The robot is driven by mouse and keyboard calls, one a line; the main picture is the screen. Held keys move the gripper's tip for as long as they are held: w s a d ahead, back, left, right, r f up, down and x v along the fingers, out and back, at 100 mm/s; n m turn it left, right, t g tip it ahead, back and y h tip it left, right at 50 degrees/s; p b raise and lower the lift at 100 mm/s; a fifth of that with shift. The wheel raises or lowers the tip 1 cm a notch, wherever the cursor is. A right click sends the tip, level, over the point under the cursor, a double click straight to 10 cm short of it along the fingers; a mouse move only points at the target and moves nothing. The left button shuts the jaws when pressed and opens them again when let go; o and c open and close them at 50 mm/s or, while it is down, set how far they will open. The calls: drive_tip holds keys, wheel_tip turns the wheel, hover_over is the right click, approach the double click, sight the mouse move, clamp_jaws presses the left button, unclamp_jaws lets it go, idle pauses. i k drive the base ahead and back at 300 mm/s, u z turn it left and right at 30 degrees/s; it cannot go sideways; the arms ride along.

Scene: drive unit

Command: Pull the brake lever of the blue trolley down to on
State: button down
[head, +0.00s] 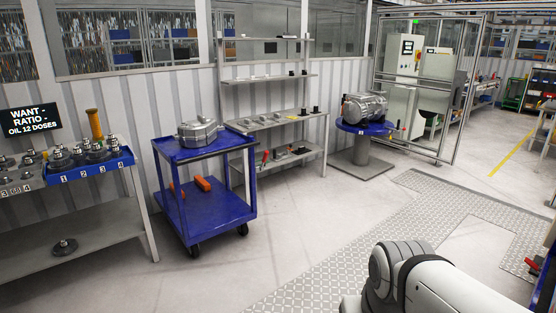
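The blue trolley (217,214) stands left of the middle in the head view, with two shelves and dark wheels. A grey metal housing (200,132) rests on its top shelf. A short orange bar (203,184) shows at the lower level, and a smaller orange piece (177,190) shows near the left rear post. I cannot tell whether either is the brake lever, or what position the lever is in. My gripper is not in view; only a white part of my arm shows at the lower right, well apart from the trolley.
A grey bench (95,228) with a blue tray (90,168) of metal parts stands left of the trolley. A shelf rack (285,127) is close behind it, right of it. A round blue-topped stand (362,150) holds another housing. The floor in front is clear.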

sight(266, 153)
drive_tip(key=z, duration=0.1)
drive_tip(key=i, duration=3.65)
drive_tip(key=u, duration=0.35)
drive_tip(key=i, duration=1.4)
